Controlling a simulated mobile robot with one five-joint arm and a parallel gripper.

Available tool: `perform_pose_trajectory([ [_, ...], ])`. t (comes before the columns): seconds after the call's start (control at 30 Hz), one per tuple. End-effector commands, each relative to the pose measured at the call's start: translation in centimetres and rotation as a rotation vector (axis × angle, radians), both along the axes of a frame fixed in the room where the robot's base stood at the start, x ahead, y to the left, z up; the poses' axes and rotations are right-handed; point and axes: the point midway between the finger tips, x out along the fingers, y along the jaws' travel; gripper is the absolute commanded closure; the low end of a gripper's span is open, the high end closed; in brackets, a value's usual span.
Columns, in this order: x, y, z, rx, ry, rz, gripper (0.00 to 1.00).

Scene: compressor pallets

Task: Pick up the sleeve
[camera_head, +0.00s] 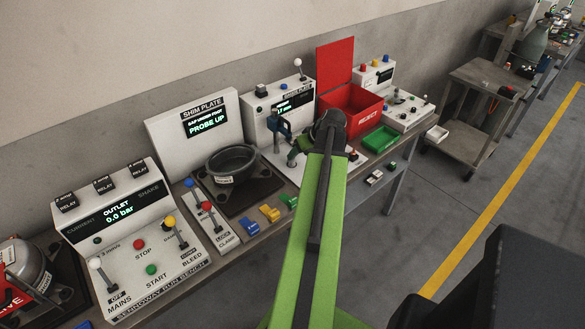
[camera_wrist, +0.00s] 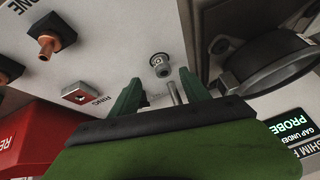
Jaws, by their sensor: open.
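A small grey metal cylinder with a hole in its end (camera_wrist: 160,65), which looks like the sleeve, stands on a pale surface in the wrist view. My gripper (camera_wrist: 160,86) is open, with its two dark green fingers on either side below the cylinder in the picture. The cylinder lies just beyond the fingertips, and nothing shows gripped. A thin metal post (camera_wrist: 176,94) shows between the fingers, close to the right one. In the head view my arm hides most of the gripper, and I cannot make out the sleeve there.
Two copper-and-black fittings (camera_wrist: 48,46) and a block labelled RING (camera_wrist: 80,94) stand nearby. A dark round housing (camera_head: 231,163) lies left of my arm. A red REJECT bin (camera_head: 351,108) and a green tray (camera_head: 380,139) lie right. Shim plate panels back the bench.

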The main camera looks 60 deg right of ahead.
Motion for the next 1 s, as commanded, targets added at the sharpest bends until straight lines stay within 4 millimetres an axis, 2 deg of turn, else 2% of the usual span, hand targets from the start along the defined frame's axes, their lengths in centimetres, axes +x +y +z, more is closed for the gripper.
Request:
perform_pose_trajectory([
  [0.13, 0.5, -0.1, -0.9, 0.000, 0.000, 0.000, 0.46],
  [0.37, 2.8, -0.5, -4.2, 0.000, 0.001, 0.000, 0.46],
  [0.6, 3.0, -0.5, -3.9, 0.000, 0.000, -0.001, 0.46],
  [1.0, 3.0, -0.5, -3.9, 0.000, 0.000, -0.002, 0.98],
])
